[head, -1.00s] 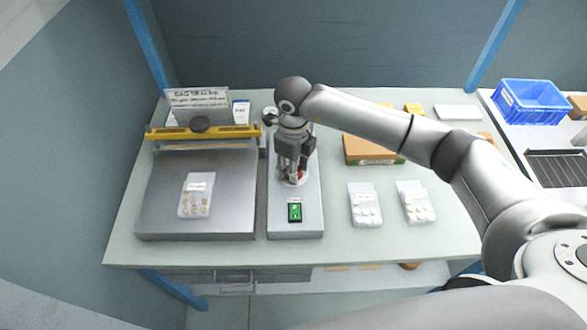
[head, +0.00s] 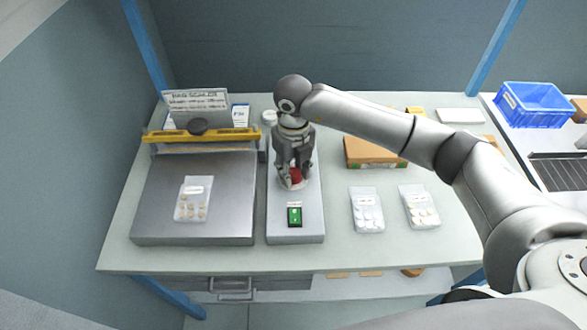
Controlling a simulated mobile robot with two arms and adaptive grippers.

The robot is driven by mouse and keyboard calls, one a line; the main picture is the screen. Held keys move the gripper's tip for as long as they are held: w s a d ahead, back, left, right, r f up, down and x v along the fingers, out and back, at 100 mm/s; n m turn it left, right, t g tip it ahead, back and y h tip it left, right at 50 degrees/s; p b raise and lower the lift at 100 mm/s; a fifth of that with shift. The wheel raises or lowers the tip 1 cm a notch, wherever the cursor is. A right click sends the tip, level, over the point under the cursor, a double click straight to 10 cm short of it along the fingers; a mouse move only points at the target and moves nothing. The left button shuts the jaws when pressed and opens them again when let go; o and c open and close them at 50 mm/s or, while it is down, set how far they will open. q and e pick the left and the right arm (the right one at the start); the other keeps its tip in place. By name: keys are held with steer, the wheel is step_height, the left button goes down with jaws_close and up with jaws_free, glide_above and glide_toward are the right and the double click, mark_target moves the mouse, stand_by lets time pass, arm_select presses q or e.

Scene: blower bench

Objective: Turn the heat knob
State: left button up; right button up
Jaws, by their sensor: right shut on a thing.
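The heat knob (head: 296,175) is red and sits on a grey control box (head: 296,234), above a green switch (head: 294,216). My right gripper (head: 293,183) points down over the box, its fingers around the knob and shut on it. The fingers hide part of the knob, and its pointer and markings cannot be read. The control box is the right part of the sealer, beside its wide metal plate (head: 160,225) and yellow bar (head: 170,135). My left gripper is not in view.
A bag of tablets (head: 193,200) lies on the metal plate. Two more bags (head: 367,210) (head: 418,207) lie right of the box. A cardboard box (head: 372,152) stands behind them, under my right arm. A blue crate (head: 533,105) is at the far right.

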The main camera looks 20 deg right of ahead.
mark_target(293, 172)
steer(key=shift+r, duration=0.1)
steer(key=o, duration=1)
steer(key=shift+o, duration=0.2)
step_height(293, 172, up, 12)
stand_by(0.3)
